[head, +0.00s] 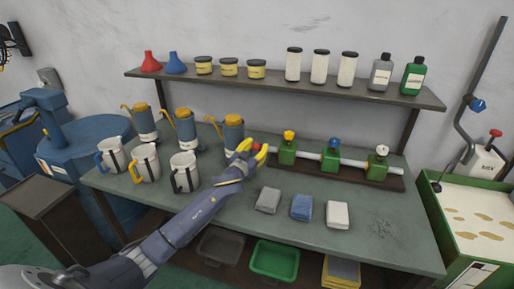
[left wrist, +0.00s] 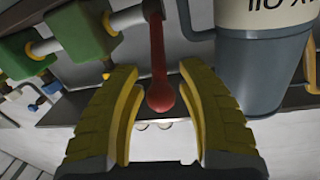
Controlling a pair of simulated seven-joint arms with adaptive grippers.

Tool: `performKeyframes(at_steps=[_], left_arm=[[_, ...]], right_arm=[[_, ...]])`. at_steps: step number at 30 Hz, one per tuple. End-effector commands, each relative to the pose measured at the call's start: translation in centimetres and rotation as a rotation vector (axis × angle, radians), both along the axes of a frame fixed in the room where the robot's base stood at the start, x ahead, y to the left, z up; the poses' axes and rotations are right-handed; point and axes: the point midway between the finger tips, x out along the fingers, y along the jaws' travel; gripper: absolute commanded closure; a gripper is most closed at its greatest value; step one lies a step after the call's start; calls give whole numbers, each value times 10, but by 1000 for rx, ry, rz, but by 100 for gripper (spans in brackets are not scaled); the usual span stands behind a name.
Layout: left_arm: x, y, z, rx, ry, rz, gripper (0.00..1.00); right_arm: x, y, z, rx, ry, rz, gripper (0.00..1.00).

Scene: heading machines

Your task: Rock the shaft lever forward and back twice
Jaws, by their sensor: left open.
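A red lever (left wrist: 160,75) with a rounded end shows in the left wrist view, at the end of a pale shaft (left wrist: 126,20) that carries green blocks. In the head view the shaft (head: 308,155) runs along the bench, and my gripper mostly hides the red lever at its left end. My left gripper (head: 254,152) has yellow fingers. In the left wrist view (left wrist: 165,105) its fingers are open on both sides of the lever's rounded end, with gaps visible, so it is not gripped. My right gripper is in neither view.
Blue-grey oil cans (head: 233,134) stand close to the left of my gripper; one (left wrist: 262,60) is near the right finger. Mugs (head: 184,172) stand further left. Folded cloths (head: 301,206) lie in front of the shaft. A shelf (head: 290,84) with bottles hangs behind.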

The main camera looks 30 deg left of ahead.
Motion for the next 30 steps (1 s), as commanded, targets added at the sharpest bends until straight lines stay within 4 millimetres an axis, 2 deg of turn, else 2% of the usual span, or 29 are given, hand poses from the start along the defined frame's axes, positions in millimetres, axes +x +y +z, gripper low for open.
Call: performKeyframes(at_steps=[11, 12, 22, 30], left_arm=[[3, 0, 0, 0, 0, 0, 62], [3, 0, 0, 0, 0, 0, 59], [3, 0, 0, 0, 0, 0, 98], [3, 0, 1, 0, -1, 0, 100]], right_arm=[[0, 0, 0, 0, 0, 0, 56], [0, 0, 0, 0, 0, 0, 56], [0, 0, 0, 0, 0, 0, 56], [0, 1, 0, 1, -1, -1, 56]])
